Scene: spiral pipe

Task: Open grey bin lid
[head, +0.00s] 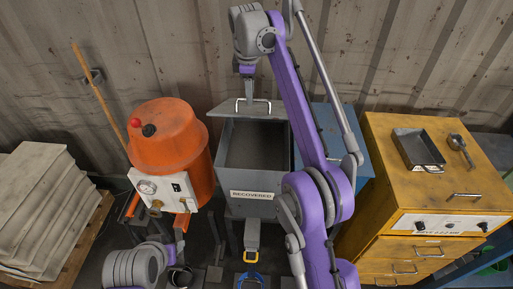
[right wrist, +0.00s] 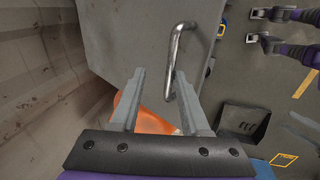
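The grey bin (head: 255,207), labelled RECOVERED, stands in the middle of the head view with its dark inside showing. Its grey lid (head: 225,107) is raised at the back, by the wall, with a metal handle (head: 262,101) on it. My right gripper (head: 246,92) is at the lid, close to the handle. In the right wrist view the fingers (right wrist: 161,76) are apart, and the bent handle (right wrist: 178,62) runs beside the right finger, in front of the grey lid face (right wrist: 130,30). Whether they touch is unclear. My left arm shows at the lower left; its fingers are not clear.
An orange drum (head: 172,145) with a gauge panel stands left of the bin. Stacked grey sacks (head: 40,205) lie on a pallet farther left. The corrugated wall is close behind.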

